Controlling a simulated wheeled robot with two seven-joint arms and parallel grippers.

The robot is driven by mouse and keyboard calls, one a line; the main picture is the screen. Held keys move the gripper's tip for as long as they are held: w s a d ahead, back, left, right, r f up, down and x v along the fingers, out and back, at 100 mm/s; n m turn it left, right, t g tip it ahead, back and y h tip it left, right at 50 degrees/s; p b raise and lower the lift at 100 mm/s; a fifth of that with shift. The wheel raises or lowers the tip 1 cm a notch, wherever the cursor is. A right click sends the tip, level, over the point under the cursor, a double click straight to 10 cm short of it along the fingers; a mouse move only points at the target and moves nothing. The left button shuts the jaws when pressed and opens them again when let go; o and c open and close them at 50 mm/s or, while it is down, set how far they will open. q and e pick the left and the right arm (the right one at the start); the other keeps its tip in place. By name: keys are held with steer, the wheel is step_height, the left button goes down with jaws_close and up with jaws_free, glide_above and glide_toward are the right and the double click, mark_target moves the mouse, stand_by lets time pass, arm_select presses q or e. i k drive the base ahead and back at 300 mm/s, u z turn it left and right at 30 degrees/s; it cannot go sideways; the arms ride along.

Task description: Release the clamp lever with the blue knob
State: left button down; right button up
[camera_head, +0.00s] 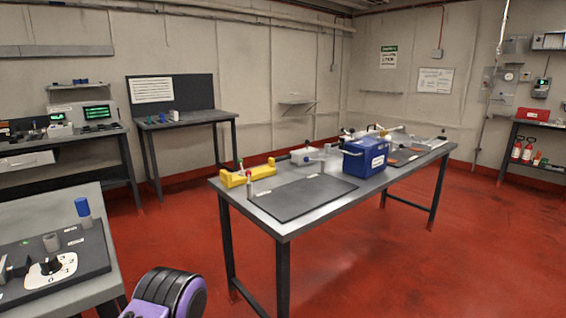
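A blue knob (82,206) tops a short pale post at the back edge of the near-left bench, beside a black mat. It looks upright; whether it belongs to the clamp lever, and what it clamps, I cannot tell. On the mat are a grey cylinder (51,242) and a white dial with a black pointer (50,269). A metal part at the left picture edge is cut off. Neither of my grippers is in view.
A long table (300,217) stands in the middle with a black mat (303,197), a yellow fixture (247,175) and a blue box (365,157). Other benches line the walls. Red floor is open between the near-left bench and the long table, and at right.

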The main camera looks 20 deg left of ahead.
mark_target(307, 159)
steer(key=u, duration=0.35)
steer(key=i, duration=1)
steer(key=z, duration=0.55)
